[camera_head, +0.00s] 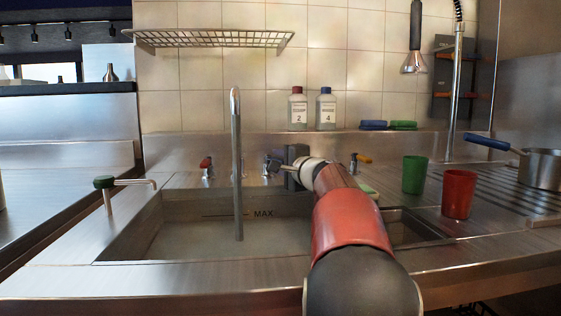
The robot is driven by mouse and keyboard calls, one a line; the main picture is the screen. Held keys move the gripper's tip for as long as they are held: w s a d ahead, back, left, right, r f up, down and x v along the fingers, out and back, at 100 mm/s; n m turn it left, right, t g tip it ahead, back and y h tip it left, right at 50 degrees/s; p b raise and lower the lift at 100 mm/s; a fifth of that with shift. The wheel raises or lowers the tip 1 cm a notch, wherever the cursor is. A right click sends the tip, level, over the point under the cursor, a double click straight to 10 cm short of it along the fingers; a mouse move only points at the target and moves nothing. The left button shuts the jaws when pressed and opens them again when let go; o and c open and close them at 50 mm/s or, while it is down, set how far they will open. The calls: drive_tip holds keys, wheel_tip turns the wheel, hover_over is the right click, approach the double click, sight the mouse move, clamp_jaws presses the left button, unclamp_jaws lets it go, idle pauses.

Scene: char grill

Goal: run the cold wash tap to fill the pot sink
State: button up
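The pot sink (135,240) is the large steel basin at centre-left, with a MAX line (263,214) on its back wall. A swan-neck spout (235,98) stands over it. A grey column runs down from the spout into the basin; I cannot tell whether it is pipe or running water. Behind the sink, a red-marked tap (207,166) stands left of the spout and a blue-marked tap (268,164) right of it. My gripper (281,165) is at the blue-marked tap, close to or touching it. Its fingers are too small and partly hidden to read.
A green-knobbed tap (104,183) stands at the sink's left. A second basin (408,225) is partly behind my arm. A green cup (415,174), a red cup (458,193) and a blue-handled pan (540,168) stand right. Two bottles (298,109) (326,110) stand on the ledge.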

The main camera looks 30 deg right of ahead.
drive_tip(key=shift+c, duration=0.3)
clamp_jaws()
drive_tip(key=shift+a+f, duration=0.1)
drive_tip(key=shift+a+f+m+h+b, duration=0.15)
drive_tip(key=shift+a+m+h+b, duration=0.3)
drive_tip(key=shift+h+b, duration=0.55)
drive_tip(key=shift+w+a+m+h+b, duration=0.1)
drive_tip(key=shift+a+m+h+b, duration=0.1)
drive_tip(key=shift+m+h+b, duration=0.25)
drive_tip(key=m+h, duration=0.1)
drive_tip(key=a+m+g+h, duration=0.1)
drive_tip(key=h, duration=0.1)
drive_tip(key=shift+w+r, duration=0.2)
drive_tip(key=shift+a+m+g+h, duration=0.15)
drive_tip(key=shift+m+g+h, duration=0.35)
drive_tip(key=shift+h, duration=0.15)
